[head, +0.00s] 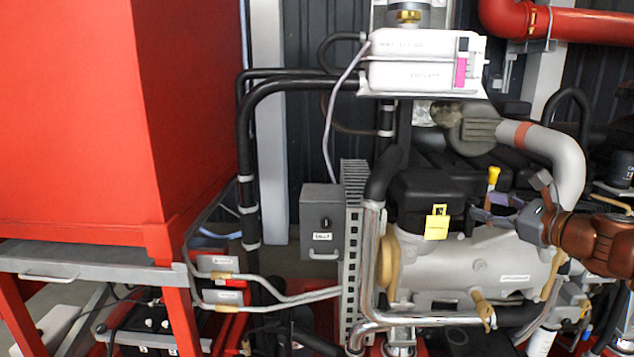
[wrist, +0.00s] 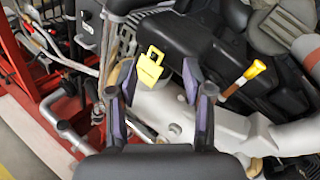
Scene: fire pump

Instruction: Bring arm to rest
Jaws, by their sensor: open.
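My gripper (head: 482,207) reaches in from the right side of the head view, above the grey engine housing (head: 478,263). In the wrist view its two dark purple fingers (wrist: 160,78) are spread apart with nothing held between them. A yellow tag (head: 437,222) lies left of the fingertips in the head view. In the wrist view the tag (wrist: 150,66) shows between the fingers, beyond them. My copper-coloured arm (head: 598,241) extends out of the picture at the right.
A yellow-topped dipstick (head: 493,177) stands close behind my gripper, with a bent grey pipe (head: 560,155) to its right. A black box (head: 427,192) is behind the tag. A large red tank (head: 80,110) fills the left.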

